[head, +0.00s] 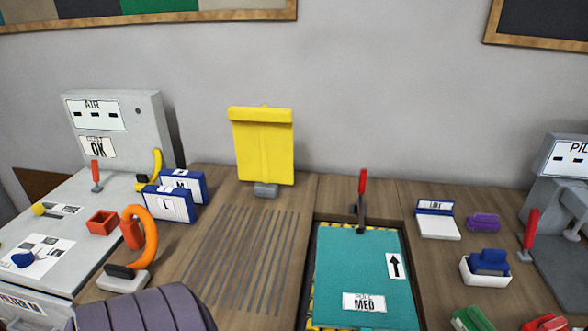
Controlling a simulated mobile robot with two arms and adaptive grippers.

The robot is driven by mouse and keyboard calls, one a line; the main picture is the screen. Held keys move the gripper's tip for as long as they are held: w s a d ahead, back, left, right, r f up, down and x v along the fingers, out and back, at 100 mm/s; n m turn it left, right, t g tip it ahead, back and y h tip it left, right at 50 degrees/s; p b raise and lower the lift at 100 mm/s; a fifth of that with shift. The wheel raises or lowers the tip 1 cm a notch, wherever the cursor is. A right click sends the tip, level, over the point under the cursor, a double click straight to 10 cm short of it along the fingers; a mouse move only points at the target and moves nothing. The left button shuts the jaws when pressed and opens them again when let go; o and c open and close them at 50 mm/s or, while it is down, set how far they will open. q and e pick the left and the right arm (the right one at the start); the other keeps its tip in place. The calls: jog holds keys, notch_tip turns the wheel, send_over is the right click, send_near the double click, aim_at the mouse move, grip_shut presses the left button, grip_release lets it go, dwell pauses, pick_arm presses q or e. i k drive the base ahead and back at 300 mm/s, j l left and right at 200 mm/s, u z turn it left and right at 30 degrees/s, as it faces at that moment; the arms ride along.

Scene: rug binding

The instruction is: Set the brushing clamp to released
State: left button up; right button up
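A toggle lever with a red handle (363,182) stands upright at the back edge of a recessed bed. Its dark foot meets the back edge of a teal mat (340,270) marked "MED", with an arrow label (396,264). No label naming the brushing clamp is readable; this lever at the mat looks like it. Two other red-handled levers show: one on the left grey machine (96,173) and one by the right grey machine (530,230). Neither of my grippers is in view.
An orange looped handle (145,235) and blue card holders (170,205) stand left. A yellow panel (263,145) stands at the back beside a slotted bench area (245,250). Right of the mat are a white tray (438,226), purple block (483,222) and blue-topped box (487,267).

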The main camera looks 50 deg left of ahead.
aim_at(363, 175)
jog(key=u, duration=1.2)
jog(key=i+l+z, duration=0.1)
jog(key=l+z, duration=0.15)
jog(key=l, duration=0.1)
